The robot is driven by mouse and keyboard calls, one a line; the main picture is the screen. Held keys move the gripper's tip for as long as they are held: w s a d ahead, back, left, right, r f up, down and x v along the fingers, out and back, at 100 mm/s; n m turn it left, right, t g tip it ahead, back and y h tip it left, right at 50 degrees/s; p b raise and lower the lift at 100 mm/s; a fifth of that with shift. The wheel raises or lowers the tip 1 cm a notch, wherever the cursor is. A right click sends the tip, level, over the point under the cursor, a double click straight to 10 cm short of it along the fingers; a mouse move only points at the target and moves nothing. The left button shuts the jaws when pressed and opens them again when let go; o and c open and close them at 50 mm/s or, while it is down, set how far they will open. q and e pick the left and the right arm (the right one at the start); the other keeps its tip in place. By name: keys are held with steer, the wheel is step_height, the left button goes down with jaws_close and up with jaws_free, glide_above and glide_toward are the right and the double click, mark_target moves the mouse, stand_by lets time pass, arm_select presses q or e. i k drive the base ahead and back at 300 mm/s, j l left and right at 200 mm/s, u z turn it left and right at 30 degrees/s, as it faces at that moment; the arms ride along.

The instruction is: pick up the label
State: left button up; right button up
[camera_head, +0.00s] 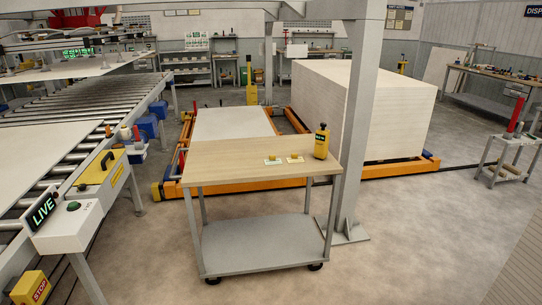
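Two small flat cards that look like labels lie on the light wooden top of a wheeled cart (235,167). The left card (273,160) is pale with yellow and some green. The right card (295,159) is pale and yellow. They lie side by side with a small gap between them. They are too small to read, so I cannot tell which one is the label. Neither of my grippers is in view.
A yellow and black handheld device (321,142) stands right of the cards at the cart's right end. A grey post (355,120) rises just behind that end. A roller conveyor with a LIVE console (62,222) is at left. The floor to the cart's right is clear.

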mark_target(272, 160)
steer(key=i+j, duration=0.15)
steer(key=i, duration=1.4)
steer(key=l+z, duration=0.05)
steer(key=l, duration=0.05)
